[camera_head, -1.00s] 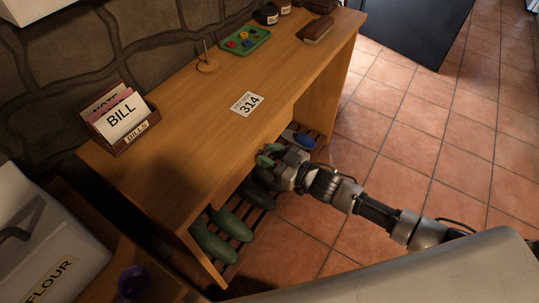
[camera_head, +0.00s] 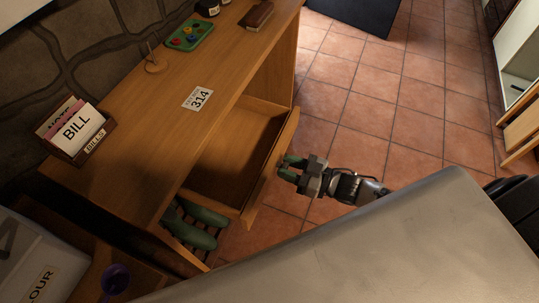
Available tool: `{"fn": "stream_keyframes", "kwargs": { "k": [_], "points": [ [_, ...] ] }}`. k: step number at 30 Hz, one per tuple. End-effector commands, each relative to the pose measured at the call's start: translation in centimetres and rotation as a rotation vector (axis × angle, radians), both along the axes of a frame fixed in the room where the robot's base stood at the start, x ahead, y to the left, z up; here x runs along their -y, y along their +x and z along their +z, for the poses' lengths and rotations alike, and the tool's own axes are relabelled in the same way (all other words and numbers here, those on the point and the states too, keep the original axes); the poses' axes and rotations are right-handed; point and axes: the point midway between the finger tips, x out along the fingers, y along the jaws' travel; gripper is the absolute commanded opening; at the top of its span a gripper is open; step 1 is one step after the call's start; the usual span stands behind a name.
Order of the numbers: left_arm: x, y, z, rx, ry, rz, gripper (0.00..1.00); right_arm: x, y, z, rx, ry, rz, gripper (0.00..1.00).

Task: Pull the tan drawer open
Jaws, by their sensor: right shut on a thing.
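The tan drawer (camera_head: 213,178) stands pulled out from under the wooden desk (camera_head: 165,127), and its empty inside shows. Its front panel (camera_head: 272,165) faces the right. My right gripper (camera_head: 287,166) is at the outer side of this front panel and is shut on the drawer's handle, which the fingers hide. My left gripper is not in view.
On the desk are a card holder with bills (camera_head: 95,141), a 314 card (camera_head: 198,98), a green tray (camera_head: 190,35) and a dark brush-like block (camera_head: 256,16). Green boots (camera_head: 194,231) stand below the drawer. Tiled floor to the right is clear.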

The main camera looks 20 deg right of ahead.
Motion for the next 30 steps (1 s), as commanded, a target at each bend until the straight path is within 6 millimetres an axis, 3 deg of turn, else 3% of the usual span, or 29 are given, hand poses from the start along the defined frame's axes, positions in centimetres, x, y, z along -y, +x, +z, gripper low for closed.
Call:
{"fn": "stream_keyframes", "kwargs": {
  "k": [6,17,18,21,30],
  "points": [
    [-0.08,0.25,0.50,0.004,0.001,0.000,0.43,1.19,-1.18,0.01,0.000,0.000,-0.001,0.00],
    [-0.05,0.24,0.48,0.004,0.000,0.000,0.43,1.27,-1.23,-0.01,0.001,0.001,0.000,0.00],
    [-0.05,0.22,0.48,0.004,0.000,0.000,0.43,1.27,-1.23,-0.01,0.001,0.000,0.000,0.40],
    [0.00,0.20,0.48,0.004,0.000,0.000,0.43,1.26,-1.23,-0.02,0.001,0.001,0.000,0.55],
    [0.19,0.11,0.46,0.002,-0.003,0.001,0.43,1.31,-1.29,-0.05,0.000,0.000,0.000,0.58]
  ]
}}
